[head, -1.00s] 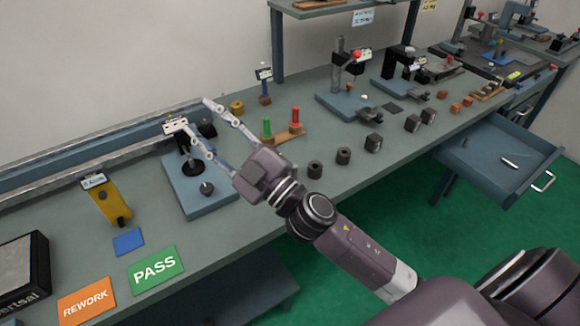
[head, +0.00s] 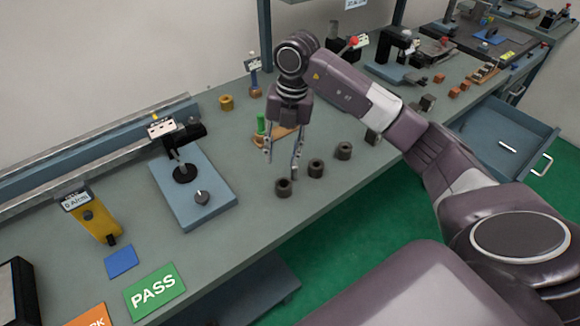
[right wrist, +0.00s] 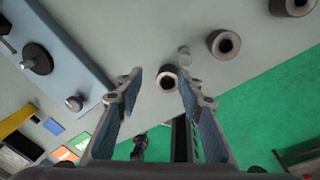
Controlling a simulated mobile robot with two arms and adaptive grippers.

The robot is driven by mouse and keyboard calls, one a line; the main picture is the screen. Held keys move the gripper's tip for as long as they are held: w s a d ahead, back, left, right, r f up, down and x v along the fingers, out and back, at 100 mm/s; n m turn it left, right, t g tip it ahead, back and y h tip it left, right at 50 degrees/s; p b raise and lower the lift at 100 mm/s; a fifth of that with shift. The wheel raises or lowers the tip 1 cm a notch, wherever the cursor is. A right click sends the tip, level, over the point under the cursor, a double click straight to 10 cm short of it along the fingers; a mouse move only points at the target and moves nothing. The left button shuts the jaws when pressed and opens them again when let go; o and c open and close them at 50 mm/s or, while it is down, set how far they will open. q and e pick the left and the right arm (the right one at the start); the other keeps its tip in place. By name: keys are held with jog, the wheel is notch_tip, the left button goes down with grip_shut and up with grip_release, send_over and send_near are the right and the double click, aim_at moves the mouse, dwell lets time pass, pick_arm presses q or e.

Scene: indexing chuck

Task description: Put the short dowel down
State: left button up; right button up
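My right gripper (head: 281,169) is open above the bench beside the row of dark collars. Its two fingers are spread in the right wrist view (right wrist: 160,80), with nothing held between them. A small pale grey cylinder (right wrist: 184,53) shows just past one fingertip in that view. It looks like the short dowel, upright on the bench, but I cannot be sure. I cannot make it out in the head view. The nearest dark collar (head: 283,187) stands just below the fingertips; it also shows in the right wrist view (right wrist: 166,79). My left gripper is not in view.
Two more dark collars (head: 315,168) (head: 343,150) stand to the right. A blue plate (head: 214,176) with a black disc and a knob lies left. A green peg (head: 261,125) stands behind the fingers. The bench between plate and collars is clear.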

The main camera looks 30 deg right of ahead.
aim_at(295, 168)
jog(key=d, duration=0.1)
jog(key=d+h, duration=0.1)
jog(key=d, duration=0.1)
jog(key=shift+s+d+r+m, duration=0.2)
jog(key=shift+d+r+m, duration=0.2)
jog(key=shift+d+f, duration=0.15)
jog(key=shift+f, duration=0.15)
jog(key=f+p, duration=0.1)
jog(key=f, duration=0.1)
jog(key=f+p, duration=0.1)
jog(key=f, duration=0.1)
jog(key=f+p, duration=0.1)
jog(key=f, duration=0.1)
jog(key=shift+s+a, duration=0.1)
jog(key=shift+a, duration=0.3)
jog(key=shift+f, duration=0.4)
jog(key=shift+c, duration=0.4)
grip_shut()
